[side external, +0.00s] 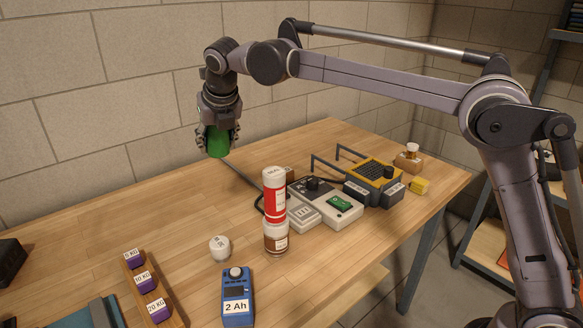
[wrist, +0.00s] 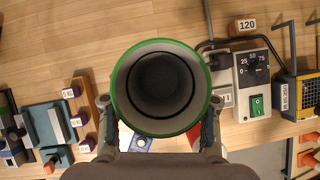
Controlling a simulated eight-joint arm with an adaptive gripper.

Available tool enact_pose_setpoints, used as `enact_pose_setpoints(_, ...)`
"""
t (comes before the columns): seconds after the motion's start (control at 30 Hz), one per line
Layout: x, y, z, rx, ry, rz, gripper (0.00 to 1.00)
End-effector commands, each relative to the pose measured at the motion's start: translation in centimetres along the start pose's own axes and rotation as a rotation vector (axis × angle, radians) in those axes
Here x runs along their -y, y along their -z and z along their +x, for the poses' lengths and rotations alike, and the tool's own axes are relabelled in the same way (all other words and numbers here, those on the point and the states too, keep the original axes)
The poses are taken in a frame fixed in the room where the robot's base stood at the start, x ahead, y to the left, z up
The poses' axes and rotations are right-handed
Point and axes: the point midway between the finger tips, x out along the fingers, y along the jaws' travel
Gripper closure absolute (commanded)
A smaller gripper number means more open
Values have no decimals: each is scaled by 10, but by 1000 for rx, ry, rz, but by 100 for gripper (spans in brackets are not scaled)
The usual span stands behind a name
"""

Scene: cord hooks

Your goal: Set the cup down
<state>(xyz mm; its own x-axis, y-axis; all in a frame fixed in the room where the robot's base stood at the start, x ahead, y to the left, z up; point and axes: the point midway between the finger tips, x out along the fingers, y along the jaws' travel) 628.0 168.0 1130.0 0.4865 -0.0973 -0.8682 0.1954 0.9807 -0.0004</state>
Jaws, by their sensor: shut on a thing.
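A green cup (side external: 217,141) is held in my gripper (side external: 216,136), above the back part of the wooden table. In the wrist view the cup (wrist: 118,98) shows its green rim and its pale, dark-bottomed inside, with the mouth towards the camera. The fingers of my gripper (wrist: 160,140) are shut on it from both sides. In the side view the cup's lower end is clear of the wooden table top (side external: 100,235). The cup hides the table beneath it in the wrist view.
A red-and-white can (side external: 274,195) is stacked on a brown-labelled jar (side external: 277,239). A grey control box (side external: 330,200), a yellow-topped unit (side external: 373,174), a white round piece (side external: 219,247), a blue 2 Ah battery (side external: 237,297) and a weight rack (side external: 150,290) stand around. The table's left-middle is bare.

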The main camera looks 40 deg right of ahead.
Motion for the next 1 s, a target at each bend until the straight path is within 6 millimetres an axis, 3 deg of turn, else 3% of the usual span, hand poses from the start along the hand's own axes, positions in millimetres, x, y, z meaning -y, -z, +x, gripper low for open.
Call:
enact_pose_setpoints(0.27, 58, 24, -34, -3, 2, 4, 74)
enact_pose_setpoints(0.5, 109, 61, -59, -4, 2, 6, 74)
enact_pose_setpoints(0.8, 164, 120, -78, -2, 3, 7, 74)
enact_pose_setpoints(1.0, 186, 153, -83, 0, 4, 8, 74)
